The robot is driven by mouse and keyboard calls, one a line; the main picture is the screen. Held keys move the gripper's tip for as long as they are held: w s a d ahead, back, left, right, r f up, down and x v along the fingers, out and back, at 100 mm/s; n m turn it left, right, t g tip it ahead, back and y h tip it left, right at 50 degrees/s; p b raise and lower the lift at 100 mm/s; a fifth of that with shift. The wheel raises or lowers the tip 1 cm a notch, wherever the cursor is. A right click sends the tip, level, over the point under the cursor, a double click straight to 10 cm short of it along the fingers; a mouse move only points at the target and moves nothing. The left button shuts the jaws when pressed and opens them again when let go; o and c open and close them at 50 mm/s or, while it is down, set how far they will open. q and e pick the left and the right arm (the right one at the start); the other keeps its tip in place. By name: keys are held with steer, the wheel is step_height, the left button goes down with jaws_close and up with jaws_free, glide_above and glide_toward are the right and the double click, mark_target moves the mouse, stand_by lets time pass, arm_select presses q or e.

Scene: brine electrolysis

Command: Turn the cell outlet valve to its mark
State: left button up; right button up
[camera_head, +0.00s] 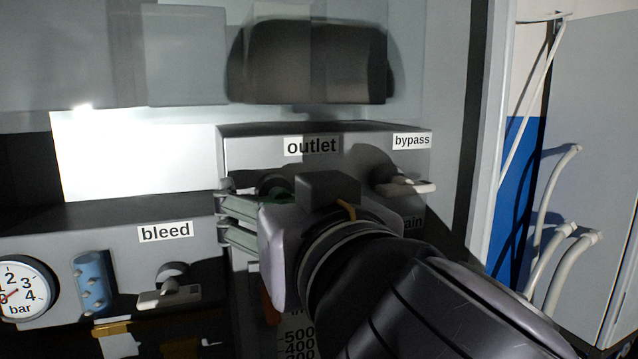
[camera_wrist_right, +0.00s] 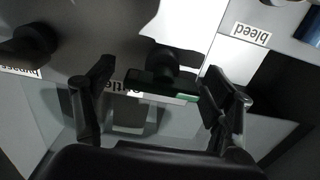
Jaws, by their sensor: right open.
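The outlet valve has a dark knob (camera_head: 270,185) under the "outlet" label (camera_head: 311,146) on the grey panel. Its green bar handle (camera_wrist_right: 165,85) lies between the two fingers of my right gripper (camera_wrist_right: 163,82) in the wrist view, with space showing on the left side. In the head view, my right gripper (camera_head: 228,216) is at the outlet valve and hides most of it. It is open; I cannot tell whether a finger touches the handle. A valve mark cannot be made out. My left gripper is not in view.
The bypass valve (camera_head: 405,185) sits to the right, and a partly hidden "drain" label is below it. The bleed valve (camera_head: 170,285), a blue cylinder (camera_head: 91,283) and a bar gauge (camera_head: 24,287) are at the lower left. A yellow-brown bar (camera_head: 112,328) runs below them.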

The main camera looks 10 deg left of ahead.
steer(key=shift+s+d+r, duration=0.1)
steer(key=shift+s+r, duration=0.05)
steer(key=shift+s, duration=0.25)
steer(key=shift+c, duration=0.2)
steer(key=shift+w, duration=0.2)
steer(key=c, duration=1.1)
